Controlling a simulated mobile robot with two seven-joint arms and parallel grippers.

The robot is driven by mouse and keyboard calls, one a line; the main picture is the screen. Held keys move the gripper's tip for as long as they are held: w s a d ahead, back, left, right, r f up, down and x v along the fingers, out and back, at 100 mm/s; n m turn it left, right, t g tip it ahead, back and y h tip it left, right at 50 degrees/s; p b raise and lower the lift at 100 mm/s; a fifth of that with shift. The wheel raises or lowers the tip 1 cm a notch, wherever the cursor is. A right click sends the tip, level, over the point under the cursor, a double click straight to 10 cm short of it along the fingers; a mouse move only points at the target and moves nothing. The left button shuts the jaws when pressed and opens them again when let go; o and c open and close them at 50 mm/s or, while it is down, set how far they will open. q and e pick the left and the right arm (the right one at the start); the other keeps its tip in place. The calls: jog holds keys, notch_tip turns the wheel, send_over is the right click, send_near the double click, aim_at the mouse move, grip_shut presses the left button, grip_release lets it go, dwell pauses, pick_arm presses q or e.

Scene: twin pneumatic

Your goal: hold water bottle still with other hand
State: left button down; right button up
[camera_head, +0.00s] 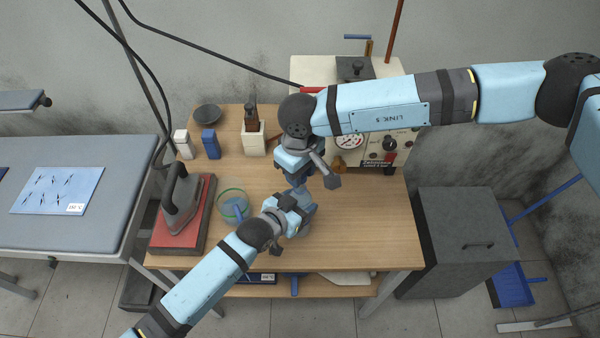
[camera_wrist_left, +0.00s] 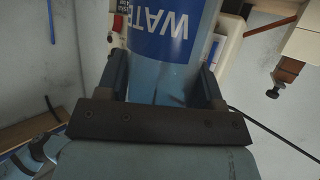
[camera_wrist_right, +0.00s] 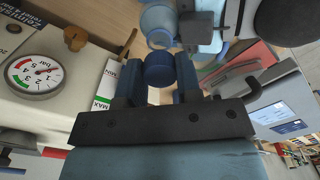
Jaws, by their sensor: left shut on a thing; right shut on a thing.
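The water bottle (camera_wrist_left: 165,75) is clear blue with a blue label, and its lower body shows in the head view (camera_head: 304,228). My left gripper (camera_head: 292,205) is shut around the bottle's body, one finger on each side in the left wrist view. The blue cap (camera_wrist_right: 160,69) is between the fingers of my right gripper (camera_wrist_right: 160,85), which is shut on it. In the head view my right gripper (camera_head: 298,180) is just above the left one and hides the cap. The bottle's neck shows right by the cap; I cannot tell whether the cap is screwed on.
An iron (camera_head: 182,195) stands on a red pad at the table's left. A clear green-rimmed container (camera_head: 233,192) is left of the bottle. A machine with a pressure gauge (camera_head: 348,142) stands behind. The table's right front (camera_head: 375,235) is clear. A grey cabinet (camera_head: 468,245) is at the right.

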jog(key=shift+r, duration=1.6)
pick_arm(q)
jog(key=shift+c, duration=0.9)
grip_release()
jog(key=shift+s+a, duration=0.1)
